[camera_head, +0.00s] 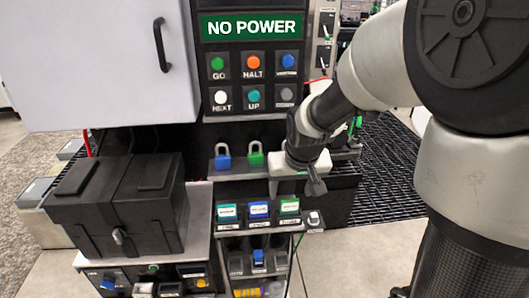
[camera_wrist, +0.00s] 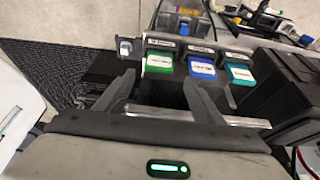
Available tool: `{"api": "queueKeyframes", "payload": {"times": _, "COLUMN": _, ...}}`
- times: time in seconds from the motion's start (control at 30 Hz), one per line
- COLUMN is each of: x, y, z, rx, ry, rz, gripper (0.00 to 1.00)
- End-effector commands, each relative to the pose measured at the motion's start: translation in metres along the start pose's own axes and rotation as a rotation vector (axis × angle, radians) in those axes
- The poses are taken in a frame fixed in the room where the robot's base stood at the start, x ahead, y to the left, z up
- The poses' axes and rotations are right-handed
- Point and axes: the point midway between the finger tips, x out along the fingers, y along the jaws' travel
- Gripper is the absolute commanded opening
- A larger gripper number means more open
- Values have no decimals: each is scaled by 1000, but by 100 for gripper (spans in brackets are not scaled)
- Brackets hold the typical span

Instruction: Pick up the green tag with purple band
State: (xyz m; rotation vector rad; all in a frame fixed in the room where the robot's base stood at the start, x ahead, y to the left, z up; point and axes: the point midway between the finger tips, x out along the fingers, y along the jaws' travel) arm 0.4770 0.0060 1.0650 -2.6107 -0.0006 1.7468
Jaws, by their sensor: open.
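Three coloured tags lie in a row of labelled slots on the small rack. The green tag (camera_head: 289,206) is at the right end in the head view, and at the left end in the wrist view (camera_wrist: 159,62). A purple band cannot be made out on it. The blue tag (camera_head: 259,210) is in the middle and the teal tag (camera_head: 228,212) at the other end. My gripper (camera_head: 295,188) is open and empty, fingers pointing down, above and behind the green tag. In the wrist view its fingertips (camera_wrist: 159,82) are apart, with the green tag beyond them.
A blue padlock (camera_head: 222,158) and a green padlock (camera_head: 255,157) sit on the ledge behind the tags. A black lidded box (camera_head: 120,203) stands to the left. The button panel (camera_head: 252,75) with a NO POWER sign rises behind. A small white-topped switch (camera_head: 314,218) sits right of the green tag.

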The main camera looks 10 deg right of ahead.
Motion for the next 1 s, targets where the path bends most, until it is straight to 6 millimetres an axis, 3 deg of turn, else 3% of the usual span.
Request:
{"api": "queueKeyframes", "payload": {"times": 0.17, "x": 11, "y": 0, "z": 1, "rx": 0, "ry": 0, "rz": 0, "gripper": 62}}
{"api": "queueKeyframes", "payload": {"times": 0.5, "x": 56, "y": 4, "z": 6, "rx": 0, "ry": -1, "rz": 0, "gripper": 62}}
{"api": "queueKeyframes", "payload": {"times": 0.77, "x": 59, "y": 4, "z": 5, "rx": 0, "ry": 1, "rz": 0, "gripper": 62}}
{"api": "queueKeyframes", "payload": {"times": 0.87, "x": 59, "y": 4, "z": 5, "rx": 0, "ry": 1, "rz": 0, "gripper": 51}}
{"api": "queueKeyframes", "payload": {"times": 1.0, "x": 59, "y": 4, "z": 5, "rx": 0, "ry": 1, "rz": 0, "gripper": 27}}
